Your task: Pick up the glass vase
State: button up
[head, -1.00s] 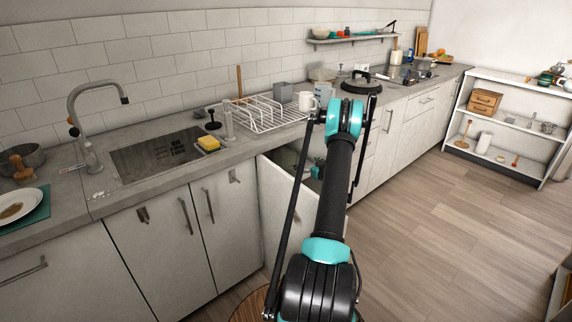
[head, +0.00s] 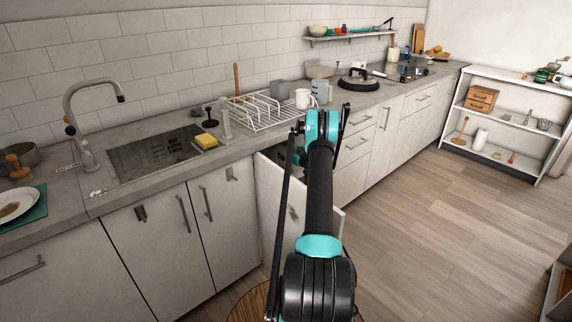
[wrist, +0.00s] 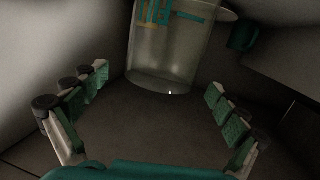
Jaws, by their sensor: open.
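The clear glass vase (wrist: 170,55) shows in the wrist view at the top middle, in a dim enclosed space. Its rounded end points toward the lower part of the picture, and teal and orange shapes show through or behind it. My gripper (wrist: 160,86) is open, with its green-padded fingers spread left and right of the picture. The vase lies ahead, centred roughly between the fingertips, and nothing is held. I cannot tell whether any finger touches it. In the head view my arm hides the vase, and the fingers are not clearly visible.
In the head view an open white cabinet front (head: 275,205) stands beside my arm, below the counter. The counter holds a wire dish rack (head: 262,112), a white mug (head: 303,99) and a yellow sponge (head: 206,141). Pale walls enclose the gripper closely in the wrist view. The wooden floor (head: 430,225) at right is clear.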

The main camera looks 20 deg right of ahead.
aim_at(283, 147)
jog(key=shift+x, duration=1.55)
jog(key=shift+r, duration=0.1)
jog(key=c, duration=2)
jog(key=shift+o, duration=0.2)
